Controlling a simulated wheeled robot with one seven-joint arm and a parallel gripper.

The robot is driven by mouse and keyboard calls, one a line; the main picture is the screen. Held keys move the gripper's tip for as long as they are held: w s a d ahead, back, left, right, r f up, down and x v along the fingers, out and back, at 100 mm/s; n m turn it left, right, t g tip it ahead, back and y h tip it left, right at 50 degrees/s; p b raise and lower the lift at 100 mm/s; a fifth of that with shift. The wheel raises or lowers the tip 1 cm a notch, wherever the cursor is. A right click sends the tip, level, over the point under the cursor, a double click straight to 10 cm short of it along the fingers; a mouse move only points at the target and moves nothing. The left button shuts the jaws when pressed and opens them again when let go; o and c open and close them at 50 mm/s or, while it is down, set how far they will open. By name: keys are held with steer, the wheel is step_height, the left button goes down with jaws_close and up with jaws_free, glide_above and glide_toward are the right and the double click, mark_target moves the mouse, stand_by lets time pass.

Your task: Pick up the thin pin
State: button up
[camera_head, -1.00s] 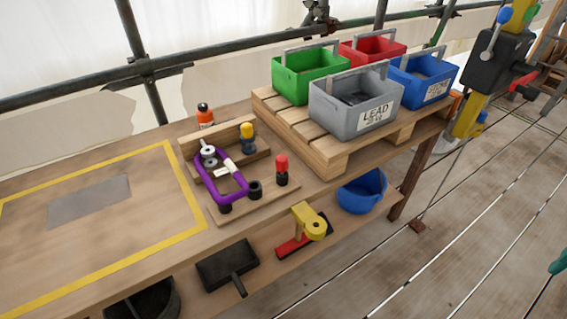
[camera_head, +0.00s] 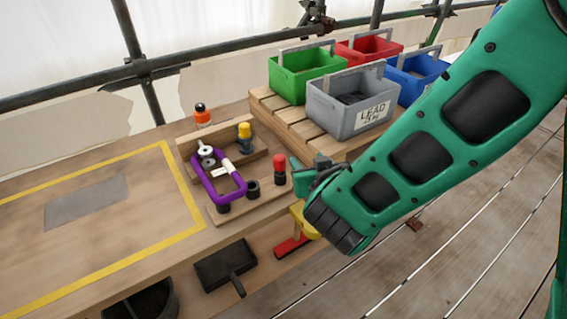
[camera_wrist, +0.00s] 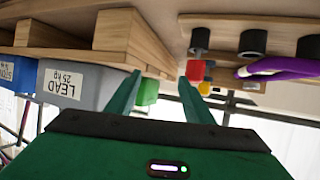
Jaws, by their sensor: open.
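A slim red-topped piece with a dark base (camera_head: 279,171) stands upright at the right end of the front wooden strip. A yellow-topped piece (camera_head: 245,137) stands at the rear strip. I cannot tell for sure which piece is the thin pin. My gripper (camera_head: 305,170) is just right of the red-topped piece in the head view, partly hidden by my wrist. In the wrist view my gripper (camera_wrist: 160,77) is open with nothing between its fingers. There the red-topped piece (camera_wrist: 195,70) appears upside down, close by the right fingertip, and the yellow top (camera_wrist: 209,66) shows behind it.
A purple loop (camera_head: 208,188) lies across the wooden rack beside black sockets (camera_head: 253,189). An orange bottle (camera_head: 202,114) stands behind. A pallet (camera_head: 290,122) with green, red, blue and grey "LEAD" bins (camera_head: 345,100) is close behind my gripper. The bench's left side is clear.

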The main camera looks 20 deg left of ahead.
mark_target(283, 162)
steer(key=shift+n+y, duration=0.5)
steer(key=shift+y, duration=0.2)
steer(key=s+a, duration=0.2)
steer(key=a, duration=0.2)
steer(key=shift+s+f, duration=0.3)
steer(key=shift+s, duration=0.1)
steer(key=shift+g, duration=0.3)
steer(key=x, duration=0.4)
steer(key=shift+a, duration=0.4)
steer(key=shift+x, duration=3.15)
steer(key=c, duration=1.1)
steer(key=shift+c, duration=0.2)
